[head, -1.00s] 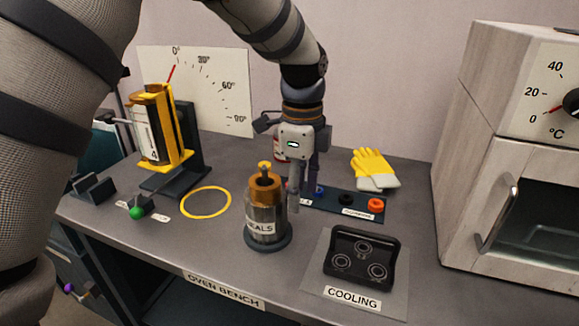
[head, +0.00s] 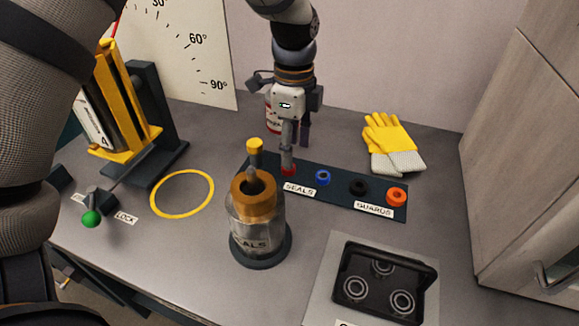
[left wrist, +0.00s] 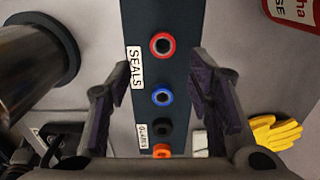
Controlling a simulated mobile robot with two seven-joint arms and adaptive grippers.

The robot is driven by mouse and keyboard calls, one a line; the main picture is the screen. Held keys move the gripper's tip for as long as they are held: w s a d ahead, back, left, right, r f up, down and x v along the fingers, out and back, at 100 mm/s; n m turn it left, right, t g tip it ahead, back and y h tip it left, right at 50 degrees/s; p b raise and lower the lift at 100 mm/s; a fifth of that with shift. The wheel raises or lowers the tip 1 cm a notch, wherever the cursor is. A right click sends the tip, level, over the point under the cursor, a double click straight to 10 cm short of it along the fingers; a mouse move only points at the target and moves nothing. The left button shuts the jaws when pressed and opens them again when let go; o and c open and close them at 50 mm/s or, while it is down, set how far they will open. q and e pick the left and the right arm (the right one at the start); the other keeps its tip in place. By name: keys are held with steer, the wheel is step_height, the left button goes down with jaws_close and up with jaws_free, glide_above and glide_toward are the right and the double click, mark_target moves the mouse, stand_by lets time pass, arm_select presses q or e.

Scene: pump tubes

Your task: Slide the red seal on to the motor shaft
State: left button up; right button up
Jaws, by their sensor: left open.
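The red seal (head: 288,171) is a small ring at the left end of the dark strip, partly hidden by my left gripper. In the left wrist view the red seal (left wrist: 151,46) shows whole, with a dark centre. My left gripper (head: 290,160) points down over it, open and empty. In the left wrist view its fingers (left wrist: 160,82) are wide apart on either side of the strip. I cannot clearly make out which part is the motor shaft. An upright metal cylinder with a copper top (head: 257,207) and a thin yellow-tipped rod stands in front. My right gripper is not in view.
A blue seal (head: 323,176), a black ring (head: 358,187) and an orange ring (head: 397,197) sit on the strip (head: 255,168). Yellow gloves (head: 392,140) lie behind. A tilted yellow cradle (head: 125,110) stands left, a black tray (head: 378,280) front right.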

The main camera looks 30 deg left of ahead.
arm_select(q)
steer(key=f, duration=0.2)
steer(key=a+f, duration=0.1)
steer(key=f, duration=0.1)
steer(key=shift+f, duration=0.7)
jaws_close()
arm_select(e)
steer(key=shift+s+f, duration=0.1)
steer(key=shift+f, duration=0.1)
arm_select(q)
steer(key=shift+r, duration=0.15)
